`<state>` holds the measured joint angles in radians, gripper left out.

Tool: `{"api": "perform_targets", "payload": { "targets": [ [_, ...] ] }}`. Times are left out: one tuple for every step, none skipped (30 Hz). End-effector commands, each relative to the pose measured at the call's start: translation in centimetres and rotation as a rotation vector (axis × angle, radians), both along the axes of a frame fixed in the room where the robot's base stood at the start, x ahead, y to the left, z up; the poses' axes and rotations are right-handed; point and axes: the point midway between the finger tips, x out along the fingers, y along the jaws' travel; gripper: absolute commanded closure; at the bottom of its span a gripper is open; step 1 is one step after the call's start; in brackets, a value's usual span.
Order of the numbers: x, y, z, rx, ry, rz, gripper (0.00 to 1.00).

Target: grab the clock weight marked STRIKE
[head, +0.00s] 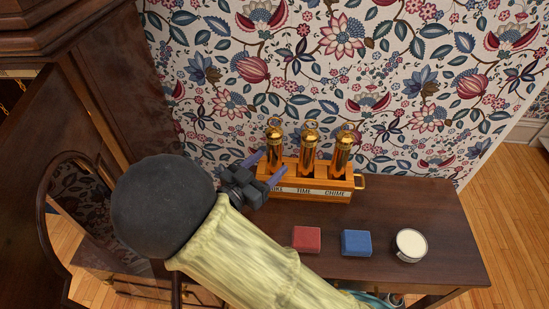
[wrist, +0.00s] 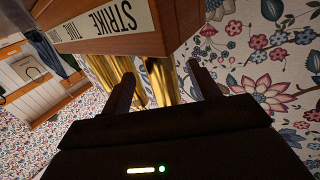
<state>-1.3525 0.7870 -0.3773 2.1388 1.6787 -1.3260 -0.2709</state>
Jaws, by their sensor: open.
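Three brass weights stand upright in a wooden rack (head: 330,194) on the table, above labels reading TIME, CHIME and, at the left, a partly covered word ending in "KE". The wrist view shows that label (wrist: 110,22) as STRIKE. The left brass weight (head: 274,149) is above it; the middle weight (head: 309,150) and right weight (head: 342,154) stand beside it. My gripper (head: 270,168) is open at the rack's left end, close to the left weight. In the wrist view, brass (wrist: 163,82) shows between my open fingers (wrist: 163,88); contact cannot be told.
A red block (head: 306,239), a blue block (head: 356,243) and a round white-topped tin (head: 410,245) sit on the dark table (head: 441,215) in front of the rack. Flowered wallpaper is close behind. A tall dark wood case (head: 125,85) stands left. The table's right end is clear.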

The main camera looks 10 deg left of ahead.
Motion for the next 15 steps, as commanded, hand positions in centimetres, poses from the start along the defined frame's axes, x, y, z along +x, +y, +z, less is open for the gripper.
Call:
{"api": "perform_targets", "payload": {
  "targets": [
    [0.1, -0.1, -0.1, 0.0, 0.0, -0.001, 0.39],
    [0.3, -0.2, -0.1, -0.001, 0.0, -0.001, 0.39],
    [0.6, -0.3, -0.2, -0.001, 0.0, -0.001, 0.39],
    [0.9, -0.5, -0.3, -0.001, 0.0, -0.001, 0.39],
    [1.2, -0.7, -0.4, -0.001, 0.0, -0.002, 0.39],
    [1.7, -1.0, -0.6, -0.002, -0.001, -0.003, 0.39],
    [2.1, -1.2, -0.7, -0.001, 0.0, -0.002, 0.39],
    [2.5, -1.4, -0.9, -0.002, -0.001, -0.002, 0.39],
    [3.1, -1.8, -0.9, -0.002, -0.001, -0.003, 0.39],
    [3.4, -2.0, -0.9, -0.001, -0.001, -0.003, 0.39],
    [3.8, -2.2, -0.8, -0.001, -0.001, -0.002, 0.39],
    [4.1, -2.4, -0.8, -0.001, -0.001, -0.002, 0.39],
    [4.3, -2.4, -0.8, -0.001, -0.001, -0.002, 0.39],
    [4.4, -2.5, -0.8, 0.0, 0.0, -0.001, 0.39],
    [4.5, -2.5, -0.8, 0.0, 0.0, 0.0, 0.39]
  ]
}}
